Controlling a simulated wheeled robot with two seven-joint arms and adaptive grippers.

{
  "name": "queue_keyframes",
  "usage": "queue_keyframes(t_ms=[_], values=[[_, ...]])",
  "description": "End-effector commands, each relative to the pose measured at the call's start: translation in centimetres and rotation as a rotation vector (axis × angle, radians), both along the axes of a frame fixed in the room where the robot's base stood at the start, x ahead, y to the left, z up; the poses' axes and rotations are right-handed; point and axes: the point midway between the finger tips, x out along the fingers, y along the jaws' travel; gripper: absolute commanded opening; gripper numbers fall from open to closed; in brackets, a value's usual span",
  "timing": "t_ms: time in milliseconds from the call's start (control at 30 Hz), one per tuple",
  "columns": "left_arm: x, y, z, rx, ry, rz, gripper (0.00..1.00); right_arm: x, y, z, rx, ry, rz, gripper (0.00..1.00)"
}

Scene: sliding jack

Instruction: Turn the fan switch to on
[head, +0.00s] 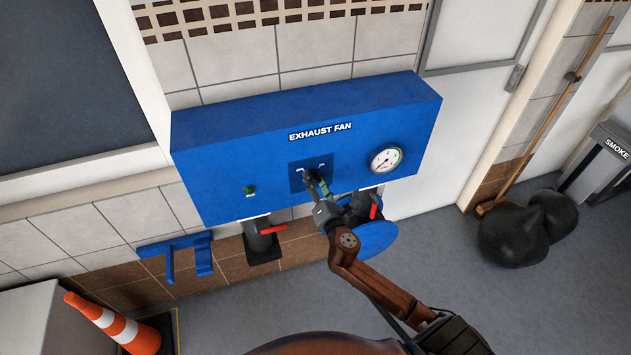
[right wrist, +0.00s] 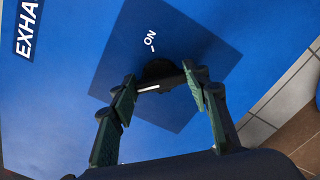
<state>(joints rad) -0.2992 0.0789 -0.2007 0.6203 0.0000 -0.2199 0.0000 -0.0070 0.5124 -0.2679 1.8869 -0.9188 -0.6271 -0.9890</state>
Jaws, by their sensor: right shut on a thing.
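The fan switch is a black rotary knob (right wrist: 160,70) with a white line, on a dark blue square plate (right wrist: 205,52). In the right wrist view, the word ON and a short white tick sit above the knob, while the white line shows on its lower side. In the head view, the plate (head: 296,181) is on the blue EXHAUST FAN box (head: 230,150). My right gripper (right wrist: 160,88) is shut on the knob, one finger on each side. In the head view, the right gripper (head: 314,183) covers most of the knob. My left gripper is out of view.
A round gauge (head: 385,158) and a green lamp (head: 249,190) are on the box. Pipes with red handles (head: 272,229) are below it, beside a blue bracket (head: 175,245). A traffic cone (head: 115,325) stands lower left. Black bags (head: 515,235) lie on open floor at right.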

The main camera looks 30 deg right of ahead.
Motion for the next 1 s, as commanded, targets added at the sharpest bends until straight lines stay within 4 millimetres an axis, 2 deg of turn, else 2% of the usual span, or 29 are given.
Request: queue_keyframes(t_ms=[133, 467, 667, 1000], values=[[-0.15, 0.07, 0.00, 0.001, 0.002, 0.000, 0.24, -0.01, 0.00, -0.02, 0.000, 0.001, -0.001, 0.19], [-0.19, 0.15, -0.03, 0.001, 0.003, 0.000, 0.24, -0.03, -0.03, -0.05, 0.055, -0.012, -0.001, 0.19], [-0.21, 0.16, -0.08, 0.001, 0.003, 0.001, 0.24, -0.03, -0.05, -0.10, 0.176, -0.042, -0.002, 0.19], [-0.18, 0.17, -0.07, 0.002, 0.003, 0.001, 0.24, -0.04, -0.09, -0.16, 0.480, -0.115, -0.002, 0.19]])
